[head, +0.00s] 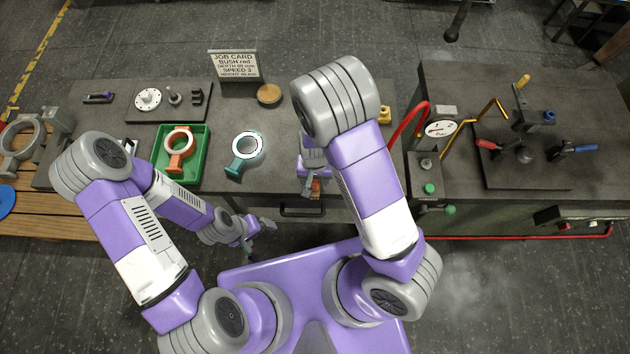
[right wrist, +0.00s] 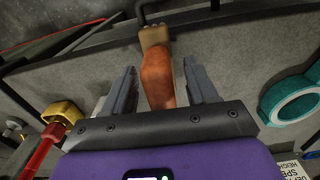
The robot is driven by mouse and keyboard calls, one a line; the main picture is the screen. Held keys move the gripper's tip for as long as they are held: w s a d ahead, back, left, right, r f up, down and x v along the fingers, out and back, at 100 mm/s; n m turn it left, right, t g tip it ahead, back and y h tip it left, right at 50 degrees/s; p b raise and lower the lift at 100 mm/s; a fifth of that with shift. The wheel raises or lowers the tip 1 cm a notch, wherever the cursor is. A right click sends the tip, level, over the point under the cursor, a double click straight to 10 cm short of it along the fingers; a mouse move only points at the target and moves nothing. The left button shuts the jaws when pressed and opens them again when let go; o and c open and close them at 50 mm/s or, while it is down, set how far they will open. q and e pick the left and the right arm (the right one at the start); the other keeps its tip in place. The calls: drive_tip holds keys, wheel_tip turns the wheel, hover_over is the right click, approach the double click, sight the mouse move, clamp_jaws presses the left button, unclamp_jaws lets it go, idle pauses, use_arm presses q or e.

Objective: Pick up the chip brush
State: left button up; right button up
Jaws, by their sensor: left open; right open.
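The chip brush (right wrist: 157,78) has an orange-brown handle and a paler tan end (right wrist: 154,36). It lies near the front edge of the dark bench, the tan end towards that edge. In the head view only a small orange part of it (head: 316,187) shows beside my right gripper (head: 312,181). In the right wrist view my right gripper (right wrist: 160,88) is open, with one finger on each side of the handle. A gap shows on both sides, and the near end of the handle is hidden by the gripper body. My left gripper (head: 262,224) is open and empty, in front of the bench.
A teal ring casting (head: 235,168) lies left of the brush; an orange casting (head: 180,160) sits in a green tray (head: 159,176). A job card (head: 233,64) and wooden disc (head: 269,95) stand behind. A red pipe (head: 405,124) and gauge (head: 440,128) are to the right.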

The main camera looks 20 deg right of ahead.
clamp_jaws()
drive_tip(key=shift+r, duration=0.1)
wheel_tip(320, 180, up, 10)
drive_tip(key=p, duration=0.3)
idle(0.3)
